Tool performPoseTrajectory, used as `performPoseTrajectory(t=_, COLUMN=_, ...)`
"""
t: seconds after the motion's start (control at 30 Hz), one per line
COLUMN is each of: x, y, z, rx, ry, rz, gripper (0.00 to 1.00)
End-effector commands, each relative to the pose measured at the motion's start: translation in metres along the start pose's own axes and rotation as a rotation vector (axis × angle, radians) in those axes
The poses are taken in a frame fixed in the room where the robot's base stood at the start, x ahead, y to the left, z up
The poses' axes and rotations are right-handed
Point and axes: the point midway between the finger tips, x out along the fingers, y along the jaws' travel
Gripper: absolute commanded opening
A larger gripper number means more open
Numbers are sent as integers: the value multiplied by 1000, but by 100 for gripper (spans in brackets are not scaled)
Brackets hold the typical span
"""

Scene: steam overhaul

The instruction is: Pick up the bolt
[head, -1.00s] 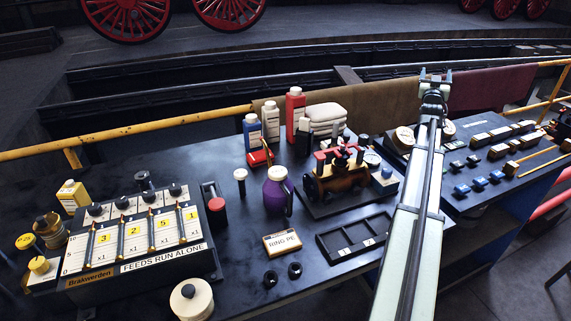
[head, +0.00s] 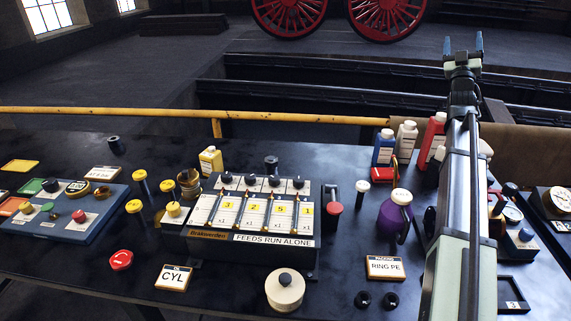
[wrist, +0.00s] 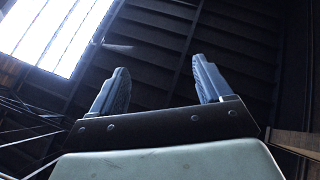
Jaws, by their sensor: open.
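My gripper (head: 465,46) points upward at the upper right of the head view, well above the bench. Its two blue-grey fingers are spread with nothing between them; they also show in the wrist view (wrist: 160,82) against the dark roof. I cannot pick out a bolt for certain. Small candidates are a white-capped upright piece with a dark stem (head: 363,188) right of the lever panel, and several yellow-capped dark posts (head: 141,180) at left. My arm hides part of the bench's right side.
The black bench (head: 225,292) holds a lever panel (head: 265,240), a blue control box (head: 85,232), a purple jug (head: 394,216), a cream round pot (head: 285,290), bottles (head: 406,138) and cards (head: 386,267). A yellow rail (head: 300,118) runs behind.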

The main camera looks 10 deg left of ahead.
Motion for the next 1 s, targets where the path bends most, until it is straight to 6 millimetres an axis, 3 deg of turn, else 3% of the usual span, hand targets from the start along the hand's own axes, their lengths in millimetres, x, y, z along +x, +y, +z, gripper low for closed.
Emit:
performPoseTrajectory(t=0.03, x=2, y=-18, z=-2, rx=5, ry=-26, rz=-18, gripper=79)
performPoseTrajectory(t=0.27, x=0, y=-97, z=16, rx=14, ry=-250, rz=-129, gripper=79)
performPoseTrajectory(t=0.47, x=-23, y=-182, z=34, rx=14, ry=-498, rz=-304, gripper=79)
performPoseTrajectory(t=0.77, x=-102, y=-319, z=30, rx=-9, ry=-828, rz=-696, gripper=79)
performPoseTrajectory(t=1.0, x=-191, y=-411, z=-8, rx=-47, ry=-1018, rz=-1096, gripper=79)
